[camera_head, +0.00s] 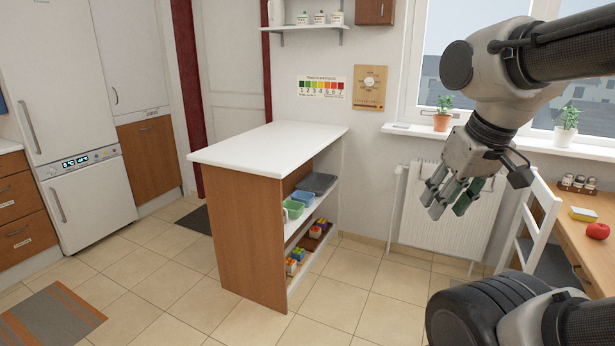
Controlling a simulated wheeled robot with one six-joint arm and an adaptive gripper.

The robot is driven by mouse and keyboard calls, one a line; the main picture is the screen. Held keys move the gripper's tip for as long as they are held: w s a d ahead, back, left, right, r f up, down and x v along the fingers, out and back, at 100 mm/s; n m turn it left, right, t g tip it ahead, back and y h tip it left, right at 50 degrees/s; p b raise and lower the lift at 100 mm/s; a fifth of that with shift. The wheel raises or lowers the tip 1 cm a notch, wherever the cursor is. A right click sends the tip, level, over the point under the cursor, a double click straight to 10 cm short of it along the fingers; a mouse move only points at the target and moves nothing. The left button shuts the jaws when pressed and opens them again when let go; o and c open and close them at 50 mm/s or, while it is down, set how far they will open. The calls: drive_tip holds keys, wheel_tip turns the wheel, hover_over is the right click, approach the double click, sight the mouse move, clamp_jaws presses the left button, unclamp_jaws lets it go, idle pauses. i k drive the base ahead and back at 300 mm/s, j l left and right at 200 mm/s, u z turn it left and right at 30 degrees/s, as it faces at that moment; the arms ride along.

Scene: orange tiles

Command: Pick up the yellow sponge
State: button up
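My gripper (449,207) hangs in the air in front of the radiator, left of the desk and well apart from the yellow block. Its fingers point down and are spread, with nothing seen between them.
A red apple-like object (598,231) and a rack of small jars (578,184) are on the desk near the yellow block. A white chair (541,215) stands at the desk's left side. A white-topped shelf island (268,146) stands mid-room. Tiled floor between them is clear.

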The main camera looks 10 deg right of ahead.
sight(580, 214)
drive_tip(key=i+z, duration=0.35)
drive_tip(key=i, duration=0.25)
drive_tip(key=i+j+z, duration=0.1)
drive_tip(key=i+z, duration=0.2)
drive_tip(key=i, duration=0.25)
drive_tip(key=i+j+z, duration=0.35)
drive_tip(key=i, duration=0.2)
drive_tip(key=i+l+z, duration=0.2)
drive_tip(key=z, duration=0.2)
drive_tip(key=i+z, duration=0.8)
drive_tip(key=i+j+z, duration=0.2)
drive_tip(key=z, duration=0.2)
drive_tip(key=i+j+z, duration=0.2)
drive_tip(key=i, duration=0.2)
drive_tip(key=l, duration=0.1)
